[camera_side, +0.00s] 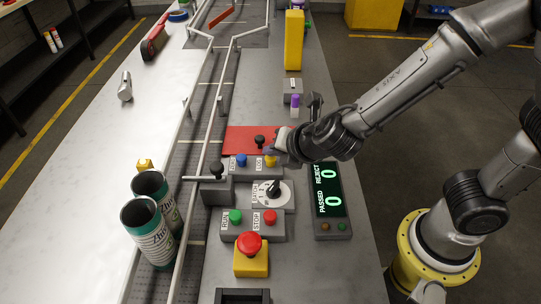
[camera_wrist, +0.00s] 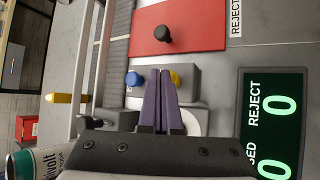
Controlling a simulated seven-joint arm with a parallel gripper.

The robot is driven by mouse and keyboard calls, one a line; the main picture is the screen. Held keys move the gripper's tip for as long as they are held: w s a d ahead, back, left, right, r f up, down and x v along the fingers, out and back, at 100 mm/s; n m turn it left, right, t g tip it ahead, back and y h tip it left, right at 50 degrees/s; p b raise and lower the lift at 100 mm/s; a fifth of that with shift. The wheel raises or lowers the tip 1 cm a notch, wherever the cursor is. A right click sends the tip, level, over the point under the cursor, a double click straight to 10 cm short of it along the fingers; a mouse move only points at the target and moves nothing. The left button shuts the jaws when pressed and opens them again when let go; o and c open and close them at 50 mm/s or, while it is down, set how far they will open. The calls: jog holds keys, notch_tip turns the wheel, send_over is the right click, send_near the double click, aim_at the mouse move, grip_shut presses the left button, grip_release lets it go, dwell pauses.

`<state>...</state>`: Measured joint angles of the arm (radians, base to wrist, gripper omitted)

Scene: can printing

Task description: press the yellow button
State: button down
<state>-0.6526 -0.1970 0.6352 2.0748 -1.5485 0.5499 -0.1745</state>
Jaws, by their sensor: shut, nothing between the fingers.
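The yellow button (camera_side: 271,161) sits on a grey box beside a blue button (camera_side: 241,160). In the wrist view the yellow button (camera_wrist: 175,77) shows just right of my fingertips, partly hidden behind them. The blue button (camera_wrist: 133,78) is to their left. My gripper (camera_side: 276,150) is shut and empty, with its fingertips very close to the yellow button. I cannot tell whether they touch it. In the wrist view the purple fingers of my gripper (camera_wrist: 160,72) lie together.
A red plate (camera_side: 240,137) with a black knob lies behind the button box. A dial (camera_side: 274,190), green and red buttons and a red emergency button (camera_side: 249,244) stand in front. A counter display (camera_side: 328,190) reads 0 and 0. Two cans (camera_side: 148,230) stand at left.

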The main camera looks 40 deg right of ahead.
aim_at(273, 161)
jog(key=shift+f, duration=0.65)
dwell(0.8)
jog(key=shift+r, duration=1.25)
jog(key=shift+r, duration=0.1)
jog(key=shift+r, duration=2.4)
